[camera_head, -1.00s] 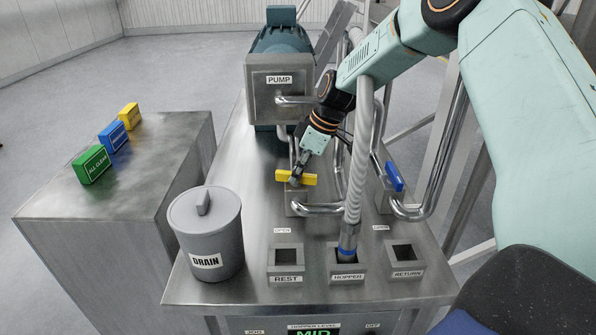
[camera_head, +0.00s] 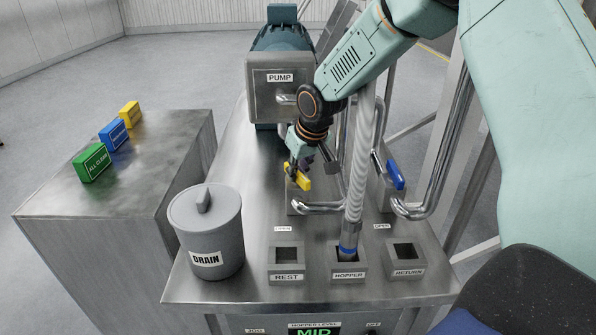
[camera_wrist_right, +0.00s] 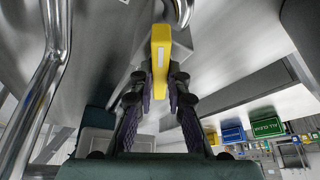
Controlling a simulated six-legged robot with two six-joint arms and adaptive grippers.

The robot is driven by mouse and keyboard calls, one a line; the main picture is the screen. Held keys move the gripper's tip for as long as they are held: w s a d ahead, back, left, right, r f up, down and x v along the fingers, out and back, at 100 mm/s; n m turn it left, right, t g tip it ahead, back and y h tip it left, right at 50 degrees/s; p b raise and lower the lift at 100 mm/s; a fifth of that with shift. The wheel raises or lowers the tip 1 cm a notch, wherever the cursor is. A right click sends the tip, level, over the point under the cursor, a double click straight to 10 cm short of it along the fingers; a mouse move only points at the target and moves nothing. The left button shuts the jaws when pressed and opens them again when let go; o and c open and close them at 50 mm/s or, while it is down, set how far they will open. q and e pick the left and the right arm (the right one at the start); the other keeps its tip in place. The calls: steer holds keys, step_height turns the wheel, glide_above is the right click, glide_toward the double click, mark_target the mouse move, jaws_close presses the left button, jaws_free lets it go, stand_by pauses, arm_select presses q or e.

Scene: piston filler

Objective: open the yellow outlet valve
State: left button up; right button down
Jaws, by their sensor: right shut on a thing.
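The yellow outlet valve handle (camera_head: 299,176) sits on a metal valve block on the steel bench, below the pump. It lies diagonally in the head view, its upper end to the left. My right gripper (camera_head: 292,165) reaches down to it from above and hides part of it. In the right wrist view the yellow handle (camera_wrist_right: 161,55) stands between the two dark fingers of the right gripper (camera_wrist_right: 160,90), which is shut on it. My left gripper is not in view.
A blue valve handle (camera_head: 396,175) is to the right. A ribbed hose (camera_head: 359,165) runs down into the HOPPER socket (camera_head: 348,275), close beside my right arm. Curved steel pipes surround the valves. A grey DRAIN bin (camera_head: 207,230) stands at the front left.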

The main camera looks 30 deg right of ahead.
steer(key=m+h+b, duration=0.1)
steer(key=m+b, duration=0.1)
steer(key=shift+w+m+b, duration=0.15)
steer(key=shift+m+b, duration=0.2)
steer(key=shift+m, duration=0.05)
steer(key=shift+a+m+h+b, duration=0.1)
steer(key=shift+m+h+b, duration=0.3)
steer(key=shift+m+b, duration=0.6)
steer(key=shift+r+m+b, duration=0.1)
steer(key=shift+m+b, duration=0.4)
steer(key=shift+b, duration=0.25)
steer(key=c, duration=1.3)
jaws_free()
steer(key=shift+s, duration=0.2)
steer(key=v, duration=1.2)
steer(key=shift+w+a+r, duration=0.1)
steer(key=shift+w+a, duration=0.2)
steer(key=shift+w, duration=0.1)
